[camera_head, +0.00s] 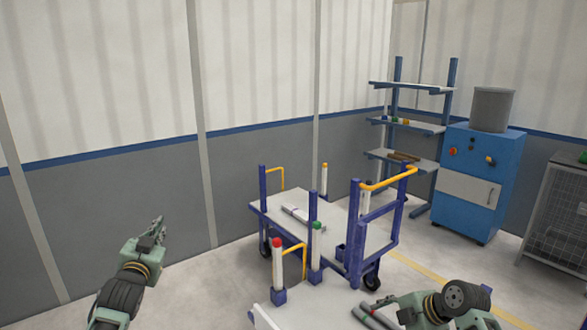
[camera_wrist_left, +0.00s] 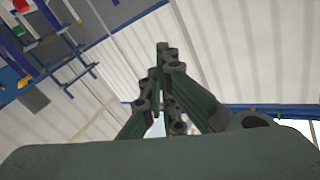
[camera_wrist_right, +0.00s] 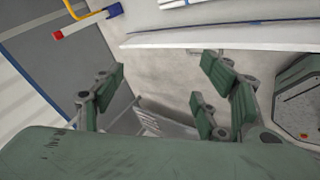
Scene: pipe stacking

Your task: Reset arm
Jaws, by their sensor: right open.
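My left gripper (camera_head: 156,230) is raised at the left in the head view, apart from the cart. In the left wrist view its fingers (camera_wrist_left: 164,55) meet at the tips, with nothing seen between them.
A blue cart (camera_head: 262,212) with yellow handles stands in the middle, with light bars (camera_head: 303,215) on it. A shelf rack (camera_head: 405,125) and blue cabinet (camera_head: 480,180) stand behind right. Floor at left is clear.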

